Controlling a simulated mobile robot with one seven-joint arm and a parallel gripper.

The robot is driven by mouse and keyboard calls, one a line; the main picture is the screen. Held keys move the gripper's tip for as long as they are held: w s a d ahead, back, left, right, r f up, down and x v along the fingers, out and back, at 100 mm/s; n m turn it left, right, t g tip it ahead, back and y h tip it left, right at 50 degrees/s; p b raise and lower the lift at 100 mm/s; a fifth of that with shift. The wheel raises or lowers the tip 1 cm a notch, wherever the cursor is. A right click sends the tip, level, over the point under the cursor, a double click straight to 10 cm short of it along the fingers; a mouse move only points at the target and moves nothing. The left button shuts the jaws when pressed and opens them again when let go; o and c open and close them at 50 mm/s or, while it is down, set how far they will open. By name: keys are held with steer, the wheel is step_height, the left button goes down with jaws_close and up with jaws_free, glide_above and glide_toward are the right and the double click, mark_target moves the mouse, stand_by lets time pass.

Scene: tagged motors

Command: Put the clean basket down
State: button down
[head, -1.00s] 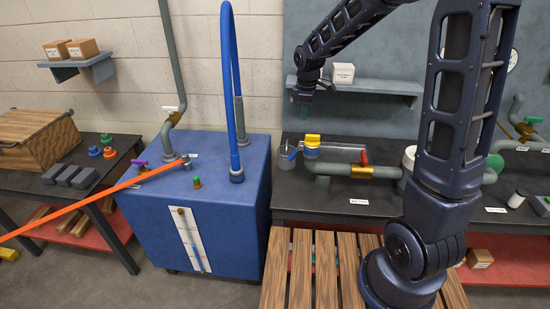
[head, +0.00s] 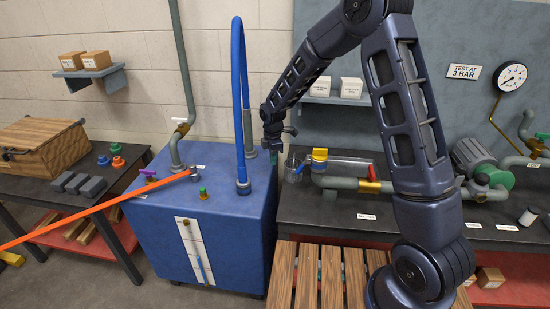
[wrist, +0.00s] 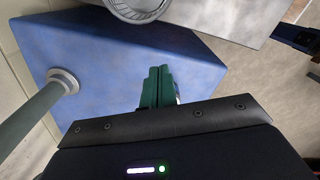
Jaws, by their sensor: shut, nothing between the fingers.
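My gripper (head: 273,156) hangs pointing down at the gap between the blue tank and the dark bench, at the end of my raised arm. In the wrist view its green fingers (wrist: 157,88) are shut together with nothing between them. A clear grey cup-like vessel (head: 293,165) stands at the left end of the bench, just right of my gripper. A round ribbed grey rim (wrist: 138,10) shows at the top of the wrist view, apart from the fingertips. I cannot tell whether either is the clean basket; no other basket is clearly seen.
The blue tank (head: 205,235) stands left of my gripper, with a tall blue hose (head: 237,80) looping up from it. A pipe with a yellow-capped valve (head: 319,157) runs along the bench (head: 310,208). A wooden slatted surface (head: 305,275) lies in front.

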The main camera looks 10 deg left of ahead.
steer(key=w+d+f, duration=0.1)
steer(key=d+f, duration=0.2)
steer(key=f, duration=0.4)
steer(key=shift+w+d, duration=0.3)
steer(key=shift+w, duration=0.1)
